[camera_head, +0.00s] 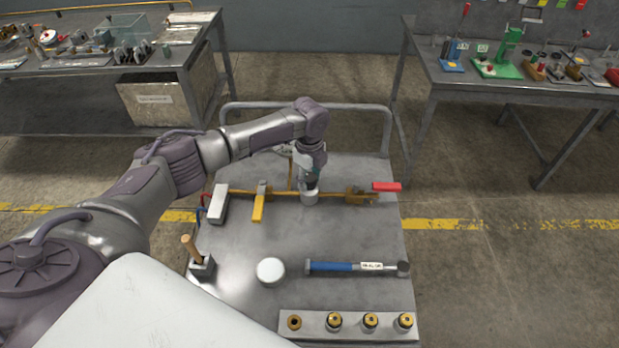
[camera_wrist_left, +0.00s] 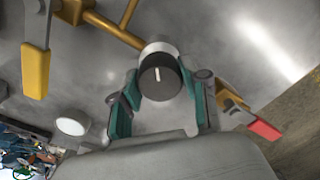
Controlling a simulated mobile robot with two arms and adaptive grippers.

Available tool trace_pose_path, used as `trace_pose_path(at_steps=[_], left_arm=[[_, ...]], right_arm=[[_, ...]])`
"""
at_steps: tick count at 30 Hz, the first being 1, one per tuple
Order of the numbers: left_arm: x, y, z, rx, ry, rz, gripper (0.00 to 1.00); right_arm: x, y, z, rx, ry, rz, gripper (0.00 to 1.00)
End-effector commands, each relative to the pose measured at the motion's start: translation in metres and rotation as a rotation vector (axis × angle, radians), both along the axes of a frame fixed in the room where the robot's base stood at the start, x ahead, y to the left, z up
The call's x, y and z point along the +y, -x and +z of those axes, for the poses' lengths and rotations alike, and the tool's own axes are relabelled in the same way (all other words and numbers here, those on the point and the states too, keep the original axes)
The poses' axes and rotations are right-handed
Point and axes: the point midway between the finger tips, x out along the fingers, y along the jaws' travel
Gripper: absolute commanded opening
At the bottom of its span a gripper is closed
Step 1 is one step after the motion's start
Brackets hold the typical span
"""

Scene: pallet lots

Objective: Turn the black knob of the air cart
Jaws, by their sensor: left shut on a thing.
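The black knob (camera_wrist_left: 160,78) with a white mark line shows in the left wrist view, on a round silver body. My left gripper (camera_wrist_left: 160,100) has its two teal-padded fingers on either side of the knob and is shut on it. In the head view my left gripper (camera_head: 309,180) points down over the silver body (camera_head: 309,197), on the brass pipe of the air cart (camera_head: 235,245), and covers most of the knob. The white mark points nearly straight up in the wrist view. My right gripper is not in view.
A yellow lever (camera_head: 259,207) is left of the knob and a red-handled valve (camera_head: 386,186) right of it. Benches stand behind, left and right.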

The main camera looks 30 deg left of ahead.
Motion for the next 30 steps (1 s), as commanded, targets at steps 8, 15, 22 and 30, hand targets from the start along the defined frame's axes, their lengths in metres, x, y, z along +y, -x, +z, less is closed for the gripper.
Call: trace_pose_path(at_steps=[8, 15, 22, 30], left_arm=[[0.000, 0.000, 0.000, 0.000, 0.000, -0.005, 0.10], [0.000, 0.000, 0.000, 0.000, 0.000, -0.004, 0.62], [0.000, 0.000, 0.000, 0.000, 0.000, -0.004, 0.70], [0.000, -0.001, 0.012, -0.003, 0.001, -0.004, 0.70]], right_arm=[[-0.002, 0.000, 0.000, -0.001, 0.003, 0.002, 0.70], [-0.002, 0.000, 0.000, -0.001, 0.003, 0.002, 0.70], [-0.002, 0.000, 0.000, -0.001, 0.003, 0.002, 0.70], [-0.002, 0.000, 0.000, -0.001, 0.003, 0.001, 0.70]])
